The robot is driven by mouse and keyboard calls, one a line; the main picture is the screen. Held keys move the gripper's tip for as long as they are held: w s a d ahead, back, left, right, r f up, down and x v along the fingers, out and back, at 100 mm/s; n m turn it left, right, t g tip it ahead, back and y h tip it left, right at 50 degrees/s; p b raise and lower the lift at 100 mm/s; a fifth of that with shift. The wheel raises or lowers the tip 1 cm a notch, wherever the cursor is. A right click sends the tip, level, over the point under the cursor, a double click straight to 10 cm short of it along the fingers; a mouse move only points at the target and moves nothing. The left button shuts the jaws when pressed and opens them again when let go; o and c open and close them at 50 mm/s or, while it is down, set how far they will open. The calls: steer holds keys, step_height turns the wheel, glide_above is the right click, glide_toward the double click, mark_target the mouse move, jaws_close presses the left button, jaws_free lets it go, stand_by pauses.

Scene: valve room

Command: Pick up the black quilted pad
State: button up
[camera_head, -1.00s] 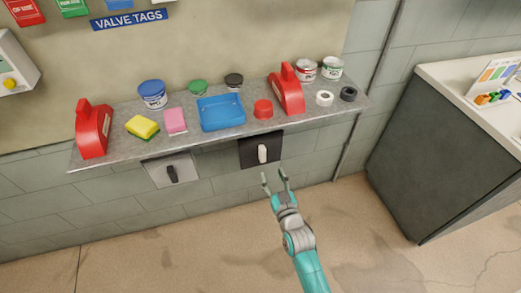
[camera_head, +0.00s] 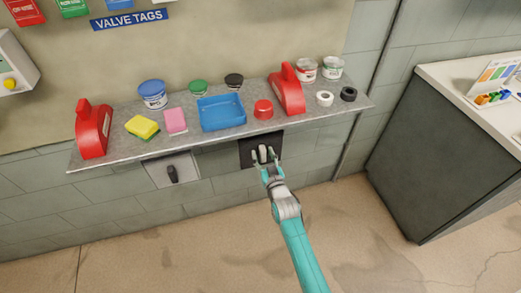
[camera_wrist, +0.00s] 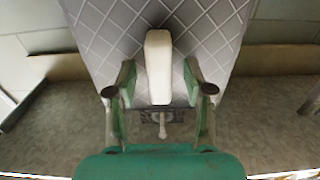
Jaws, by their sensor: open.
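The black quilted pad (camera_head: 246,148) hangs below the front edge of the grey shelf, with a pale upright handle (camera_head: 262,153) on its front. In the wrist view the pad (camera_wrist: 98,28) looks grey with a diamond pattern, and the white handle (camera_wrist: 158,65) stands out from it. My gripper (camera_head: 267,163) is open in front of the pad's lower part. In the wrist view my gripper (camera_wrist: 159,82) has one finger on each side of the handle, with gaps showing on both sides. Its fingers hide some of the pad.
A lighter grey pad with a black handle (camera_head: 172,173) hangs to the left. The shelf (camera_head: 105,158) above carries a blue tray (camera_head: 221,112), a red lid (camera_head: 263,109), red holders, tins and sponges. A dark cabinet (camera_head: 425,150) stands at the right. The floor in front is clear.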

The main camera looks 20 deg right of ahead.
jaws_close()
steer(key=shift+r, duration=0.15)
